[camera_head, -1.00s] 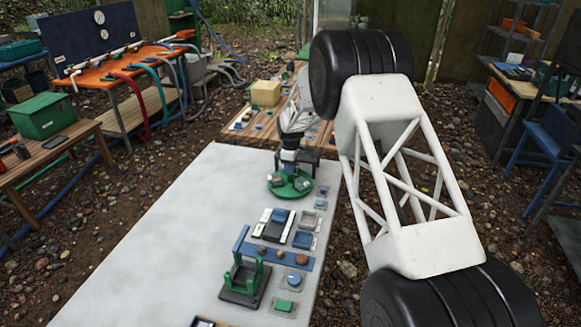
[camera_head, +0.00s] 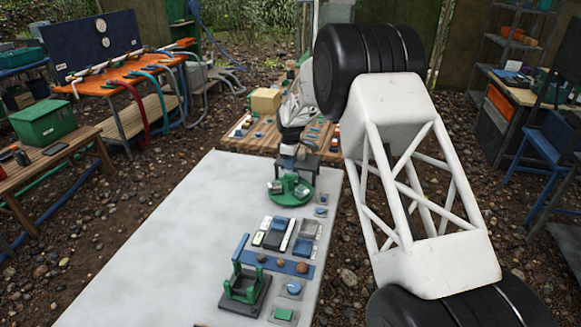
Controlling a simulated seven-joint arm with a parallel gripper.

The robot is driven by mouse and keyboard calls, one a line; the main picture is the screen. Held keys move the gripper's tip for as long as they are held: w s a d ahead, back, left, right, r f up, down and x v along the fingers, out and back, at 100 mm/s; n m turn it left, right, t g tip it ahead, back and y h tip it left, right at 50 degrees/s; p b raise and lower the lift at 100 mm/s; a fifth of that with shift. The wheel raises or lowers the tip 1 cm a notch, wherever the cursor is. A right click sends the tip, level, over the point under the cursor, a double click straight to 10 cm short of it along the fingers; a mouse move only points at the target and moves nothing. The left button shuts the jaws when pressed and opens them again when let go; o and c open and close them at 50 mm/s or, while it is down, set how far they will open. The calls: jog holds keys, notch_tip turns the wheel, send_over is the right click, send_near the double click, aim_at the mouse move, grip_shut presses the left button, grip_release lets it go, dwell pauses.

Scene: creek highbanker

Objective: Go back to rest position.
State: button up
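My gripper (camera_head: 288,152) is at the end of my white arm, above the far end of the long pale table (camera_head: 165,235). It is small and dark from this view, and its fingers cannot be made out. I see nothing clearly held in it. Just below and nearer to the camera is a round green plate (camera_head: 291,199) with small grey and green pieces on it. My large white arm link with black joints fills the right of the view and hides part of the ground behind it.
A small dark grey stand (camera_head: 311,161) is close by my gripper. Small trays and blocks lie along the table's right side, with a green-posted stand (camera_head: 244,285) near the front. The table's left side is bare. A wooden table with a tan box (camera_head: 265,101) stands beyond.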

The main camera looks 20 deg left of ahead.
jog(key=shift+r, duration=0.6)
jog(key=shift+d+r, duration=0.1)
jog(key=shift+r, duration=0.05)
jog(key=s+d+r+m+t, duration=0.1)
jog(key=s+d+r+m, duration=0.3)
jog(key=s+d+r, duration=0.9)
jog(key=s+d+r+m, duration=0.5)
jog(key=s+d+r, duration=0.55)
jog(key=d, duration=0.55)
jog(key=s+d+m, duration=0.3)
jog(key=s+d, duration=0.2)
jog(key=s, duration=0.7)
jog(key=s+d+m+t, duration=0.1)
jog(key=s+d+m, duration=0.2)
jog(key=s, duration=0.9)
jog(key=s+d+m, duration=0.3)
jog(key=s+d, duration=0.5)
jog(key=s, duration=0.4)
jog(key=shift+s+r+t, duration=0.25)
jog(key=shift+t, duration=0.05)
